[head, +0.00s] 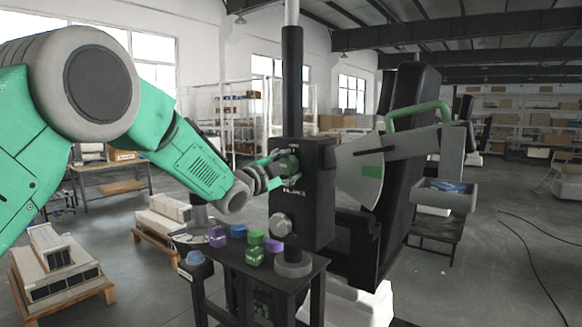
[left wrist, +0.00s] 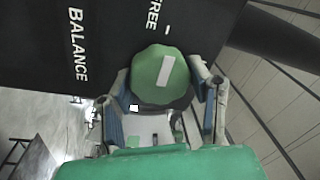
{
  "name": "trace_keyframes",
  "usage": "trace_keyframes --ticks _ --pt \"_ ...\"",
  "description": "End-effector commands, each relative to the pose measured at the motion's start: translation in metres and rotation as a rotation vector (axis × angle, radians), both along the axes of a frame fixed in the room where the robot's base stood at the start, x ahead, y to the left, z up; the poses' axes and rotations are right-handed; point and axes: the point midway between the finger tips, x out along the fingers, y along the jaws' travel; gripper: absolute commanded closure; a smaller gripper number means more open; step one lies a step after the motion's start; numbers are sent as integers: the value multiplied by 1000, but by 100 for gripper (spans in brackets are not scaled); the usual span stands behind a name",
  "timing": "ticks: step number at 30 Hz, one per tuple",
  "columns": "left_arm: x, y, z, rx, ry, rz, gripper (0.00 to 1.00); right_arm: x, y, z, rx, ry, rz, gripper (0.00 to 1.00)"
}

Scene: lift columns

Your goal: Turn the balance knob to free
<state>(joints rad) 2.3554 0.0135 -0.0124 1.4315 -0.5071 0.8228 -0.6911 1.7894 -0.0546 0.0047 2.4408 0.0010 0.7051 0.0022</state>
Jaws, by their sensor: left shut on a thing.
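The balance knob (left wrist: 158,75) is a green scalloped disc with a white bar on its face. It sits on a dark box (head: 316,200) carrying the words BALANCE and FREE. In the left wrist view the bar's upper end points roughly toward the short white dash beside FREE. The green knob also shows in the head view (head: 289,164), partly covered by fingers. My left gripper (head: 284,170) is shut around its rim, one finger on each side, as the left wrist view also shows (left wrist: 158,92). My right gripper is out of view.
A grey knob (head: 280,224) is lower on the box. Below is a black table (head: 291,270) with purple, blue and green containers. Right of the box are a grey plate (head: 360,172), a black padded seat (head: 408,150) and a grey tray (head: 444,197). Floor is open at far right.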

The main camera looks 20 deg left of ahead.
Motion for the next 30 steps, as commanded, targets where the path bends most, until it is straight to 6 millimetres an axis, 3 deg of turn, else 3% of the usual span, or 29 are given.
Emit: trace_keyframes --ticks 1,10,11,12,23,30 --pt "0 2 -8 -2 16 4 84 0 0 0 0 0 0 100" --pt "0 2 -9 -2 19 5 84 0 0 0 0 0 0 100" --pt "0 2 -9 -2 19 5 48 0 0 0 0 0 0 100" --pt "0 2 -10 -2 20 4 34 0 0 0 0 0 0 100" --pt "-2 0 -4 0 8 1 34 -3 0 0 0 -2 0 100" --pt "-30 11 -6 -2 10 2 34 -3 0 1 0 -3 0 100"
